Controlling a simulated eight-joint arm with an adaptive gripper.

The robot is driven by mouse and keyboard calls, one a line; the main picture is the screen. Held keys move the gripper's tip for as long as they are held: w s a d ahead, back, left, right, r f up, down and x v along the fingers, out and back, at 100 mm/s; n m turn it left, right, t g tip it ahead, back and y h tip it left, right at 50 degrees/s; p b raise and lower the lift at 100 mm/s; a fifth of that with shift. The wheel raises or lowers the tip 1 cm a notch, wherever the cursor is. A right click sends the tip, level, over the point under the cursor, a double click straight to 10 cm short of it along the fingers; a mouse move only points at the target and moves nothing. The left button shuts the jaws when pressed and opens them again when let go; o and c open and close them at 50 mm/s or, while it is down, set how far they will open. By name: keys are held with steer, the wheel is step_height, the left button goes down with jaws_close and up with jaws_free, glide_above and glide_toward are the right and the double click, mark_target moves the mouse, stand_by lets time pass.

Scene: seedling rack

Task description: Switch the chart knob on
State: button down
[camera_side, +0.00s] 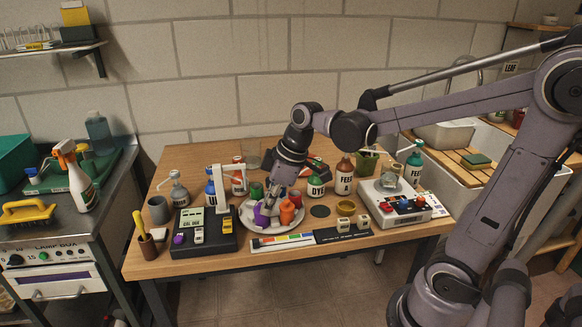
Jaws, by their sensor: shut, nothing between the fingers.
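My gripper (271,197) points down over the white plate (272,229) in the middle of the wooden table. It is shut and empty, close to a purple piece (261,215) and orange pots (287,211); contact cannot be told. No knob's label reads clearly as chart. A black device (203,244) left of the plate has small purple, yellow and white parts on its front. A black strip with two cream blocks (343,224) lies right of a colour chart (283,241). A white device (410,214) at the right has red and blue knobs (403,205).
A grey mug (158,209) and a brown cup (148,246) stand at the left.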

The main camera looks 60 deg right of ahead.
steer(key=shift+w+d+f+n+g+y, duration=0.2)
steer(key=shift+w+f+n, duration=0.1)
steer(key=shift+w+n, duration=0.2)
steer(key=shift+w+d+f+n+g+y, duration=0.1)
steer(key=shift+w+f+n+g, duration=0.1)
steer(key=shift+w+f+n, duration=0.25)
steer(key=shift+w+d+f+n+g+y, duration=0.1)
steer(key=shift+w+f+n+g, duration=0.2)
steer(key=shift+w, duration=0.35)
steer(key=shift+r, duration=0.1)
steer(key=shift+x, duration=5)
steer(key=shift+w, duration=0.1)
steer(key=s+d, duration=1)
steer(key=shift+s+d, duration=0.1)
steer(key=shift+s, duration=0.1)
steer(key=shift+d+r, duration=0.1)
steer(key=shift+r, duration=0.05)
steer(key=v, duration=0.9)
steer(key=shift+r, duration=0.4)
steer(key=shift+s, duration=0.1)
